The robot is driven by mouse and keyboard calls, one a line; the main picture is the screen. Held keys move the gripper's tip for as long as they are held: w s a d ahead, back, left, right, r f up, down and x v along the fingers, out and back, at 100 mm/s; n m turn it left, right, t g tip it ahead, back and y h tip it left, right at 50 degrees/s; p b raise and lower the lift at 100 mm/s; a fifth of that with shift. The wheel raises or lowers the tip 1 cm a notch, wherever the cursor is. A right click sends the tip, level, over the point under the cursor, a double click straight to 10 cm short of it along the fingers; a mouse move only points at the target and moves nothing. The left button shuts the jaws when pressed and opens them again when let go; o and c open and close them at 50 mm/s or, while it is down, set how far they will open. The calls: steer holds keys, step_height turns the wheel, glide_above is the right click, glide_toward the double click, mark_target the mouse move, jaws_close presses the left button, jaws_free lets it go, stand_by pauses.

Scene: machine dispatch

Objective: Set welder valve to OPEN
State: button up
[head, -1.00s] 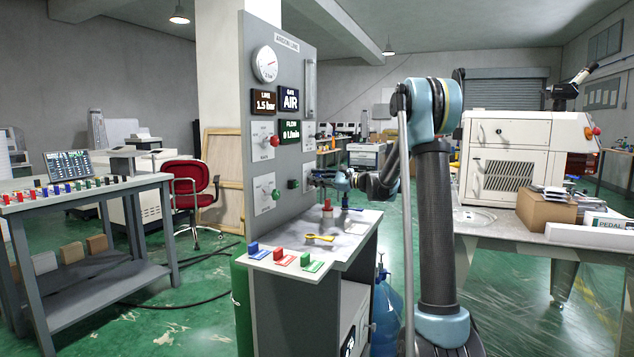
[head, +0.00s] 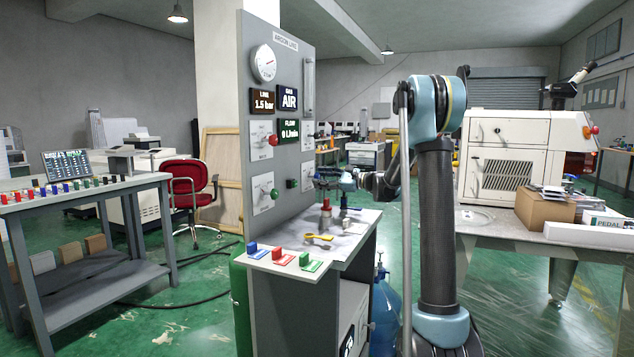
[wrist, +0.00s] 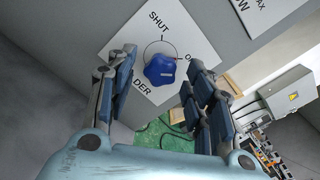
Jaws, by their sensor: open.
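The welder valve knob (wrist: 160,70) is blue and lobed, on a white plate in the wrist view. The plate (wrist: 138,48) reads "SHUT" above the knob, a partly hidden word starting with "O" to its right and "DER" below. I cannot tell clearly which mark the knob points to. My gripper (wrist: 161,66) is open, one finger left and one right of the knob in the picture, with visible gaps. In the head view my gripper (head: 335,178) is at the right side of the grey panel (head: 290,215) and hides the blue knob.
A red knob (head: 273,140) and a green knob (head: 274,193) are on the panel's left. Below my gripper, a shelf holds a red-based object (head: 325,222), a yellow tool (head: 319,238) and blue, red and green blocks. A white machine (head: 515,160) stands at right.

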steer(key=v, duration=0.9)
steer(key=shift+d, duration=0.1)
